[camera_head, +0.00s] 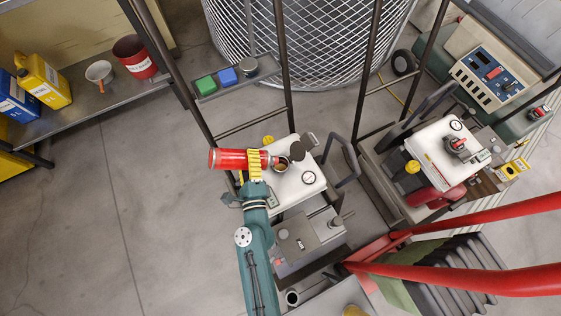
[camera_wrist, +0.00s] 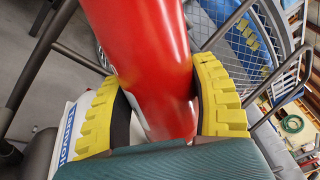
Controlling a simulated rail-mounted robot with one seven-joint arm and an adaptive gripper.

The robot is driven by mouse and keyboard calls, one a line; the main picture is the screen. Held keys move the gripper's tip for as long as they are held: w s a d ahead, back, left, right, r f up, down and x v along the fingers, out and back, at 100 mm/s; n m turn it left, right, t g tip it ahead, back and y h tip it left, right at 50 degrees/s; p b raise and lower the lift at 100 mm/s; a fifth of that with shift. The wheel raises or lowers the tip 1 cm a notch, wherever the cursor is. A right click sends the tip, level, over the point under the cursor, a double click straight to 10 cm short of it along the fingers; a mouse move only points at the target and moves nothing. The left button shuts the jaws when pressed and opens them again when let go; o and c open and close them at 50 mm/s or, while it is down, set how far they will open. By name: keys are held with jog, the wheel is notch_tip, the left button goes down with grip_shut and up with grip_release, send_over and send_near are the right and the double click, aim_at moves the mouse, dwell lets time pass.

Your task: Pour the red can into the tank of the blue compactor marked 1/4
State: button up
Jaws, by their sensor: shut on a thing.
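My gripper (camera_head: 256,165) has yellow ribbed fingers and is shut around the middle of the red can (camera_head: 229,158). The can lies roughly level in the head view, its closed end left and its narrower end right. That end is over or beside the round opening (camera_head: 283,163) on the white tank (camera_head: 294,186) of the middle machine. A dark round cap (camera_head: 297,151) stands open beside it. In the wrist view the red can (camera_wrist: 145,60) fills the space between the fingers (camera_wrist: 160,105). Flow from the can and the 1/4 mark cannot be made out.
A second machine with a white tank (camera_head: 440,150) stands right. Dark upright handles and a mesh drum (camera_head: 300,40) are behind. Left floor is clear.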

jog(key=shift+d+r+m, duration=0.15)
jog(key=shift+r+m, duration=0.1)
jog(key=shift+m, duration=0.05)
jog(key=shift+w+d+r+m+p, duration=0.1)
jog(key=shift+d+r+m+p, duration=0.4)
jog(key=shift+m, duration=0.2)
jog(key=shift+r, duration=0.15)
